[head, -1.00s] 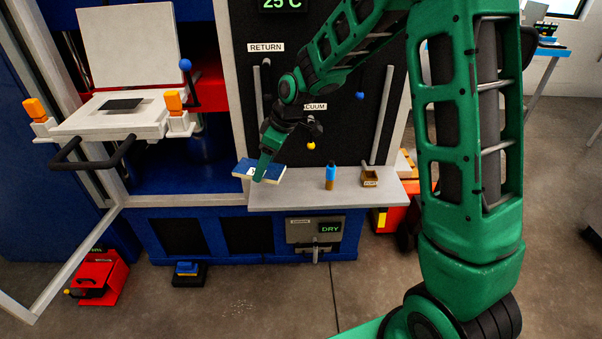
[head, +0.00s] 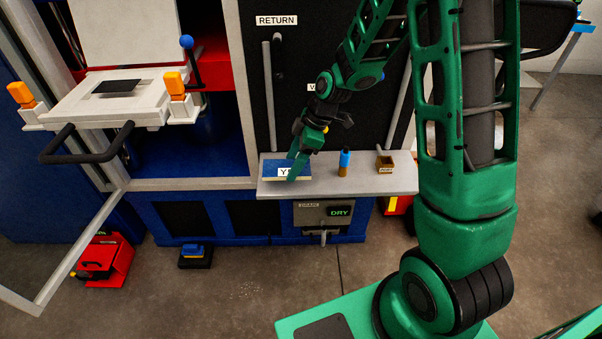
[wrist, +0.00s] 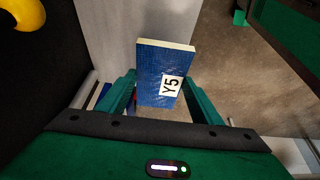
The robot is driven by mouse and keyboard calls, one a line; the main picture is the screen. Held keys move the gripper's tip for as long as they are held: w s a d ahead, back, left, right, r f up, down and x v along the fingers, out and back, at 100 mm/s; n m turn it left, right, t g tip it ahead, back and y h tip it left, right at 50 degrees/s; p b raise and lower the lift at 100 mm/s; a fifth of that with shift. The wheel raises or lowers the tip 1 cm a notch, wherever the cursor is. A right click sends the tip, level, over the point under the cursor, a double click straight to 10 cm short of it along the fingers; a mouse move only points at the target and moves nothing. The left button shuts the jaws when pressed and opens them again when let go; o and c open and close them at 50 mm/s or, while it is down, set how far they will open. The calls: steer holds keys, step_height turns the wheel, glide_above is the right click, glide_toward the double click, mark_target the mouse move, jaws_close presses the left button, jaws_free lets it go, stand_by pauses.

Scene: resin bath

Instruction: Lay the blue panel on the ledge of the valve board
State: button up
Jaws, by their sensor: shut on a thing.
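The blue panel (head: 275,167) has a pale edge and a white label reading Y5. My gripper (head: 296,168) is shut on it. In the wrist view the panel (wrist: 152,75) stands out between the two green fingers of my gripper (wrist: 163,100). In the head view the panel is over the left end of the grey ledge (head: 325,186) of the valve board (head: 290,100). I cannot tell whether it touches the ledge. The ledge also shows beside the panel in the wrist view (wrist: 108,35).
A blue-and-brown bottle (head: 344,163) and a small brown box (head: 385,164) stand on the ledge, right of the panel. A white platform (head: 95,103) with orange-topped clamps is at the left. A drain unit reading DRY (head: 339,212) sits below the ledge.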

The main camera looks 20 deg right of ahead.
mark_target(301, 182)
steer(key=shift+s+d+f, duration=0.1)
steer(key=shift+d+f, duration=0.25)
steer(key=shift+d, duration=0.25)
steer(key=shift+d+f, duration=0.35)
steer(key=shift+d, duration=0.25)
step_height(301, 182, down, 4)
steer(key=shift+f, duration=0.1)
steer(key=o, duration=1.1)
